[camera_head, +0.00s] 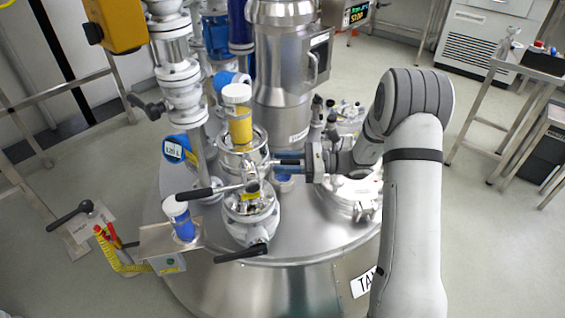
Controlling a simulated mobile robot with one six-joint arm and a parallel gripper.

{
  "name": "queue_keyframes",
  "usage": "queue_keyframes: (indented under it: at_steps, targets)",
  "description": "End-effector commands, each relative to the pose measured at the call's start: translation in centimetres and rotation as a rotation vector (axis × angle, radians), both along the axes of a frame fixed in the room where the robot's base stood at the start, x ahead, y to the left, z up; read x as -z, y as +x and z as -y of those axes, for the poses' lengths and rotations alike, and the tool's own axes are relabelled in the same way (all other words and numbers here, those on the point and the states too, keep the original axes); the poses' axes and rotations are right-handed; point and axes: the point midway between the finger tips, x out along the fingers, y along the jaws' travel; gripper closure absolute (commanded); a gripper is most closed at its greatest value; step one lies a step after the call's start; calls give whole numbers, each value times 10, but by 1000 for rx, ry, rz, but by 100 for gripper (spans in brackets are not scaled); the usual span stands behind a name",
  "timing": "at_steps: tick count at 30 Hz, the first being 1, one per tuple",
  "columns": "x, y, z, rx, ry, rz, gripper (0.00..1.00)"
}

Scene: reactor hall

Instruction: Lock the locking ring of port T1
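A steel port (232,163) with a ring-shaped collar stands on top of the reactor lid, left of centre. A yellow container (240,126) with a white cap stands upright in it. I cannot read a T1 label, so I cannot confirm that this is port T1. My gripper (276,163) comes in from the right, level with the collar, with its tips close to the collar's right side. The view is too small to tell whether the tips touch anything or whether they are open or shut.
A flanged valve (250,212) with long black-ended levers stands in front of the port. A blue-and-white container (180,219) stands on a small side shelf (157,240) at the left. A tall steel column (283,70) rises behind. The lid's front right (310,245) is clear.

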Motion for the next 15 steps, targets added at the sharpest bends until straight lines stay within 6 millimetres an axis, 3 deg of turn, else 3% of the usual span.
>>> queue_keyframes:
  at_steps: [2,15]
  targets:
    - [0,0,0,0,0,0,65]
    - [0,0,0,0,0,1,100]
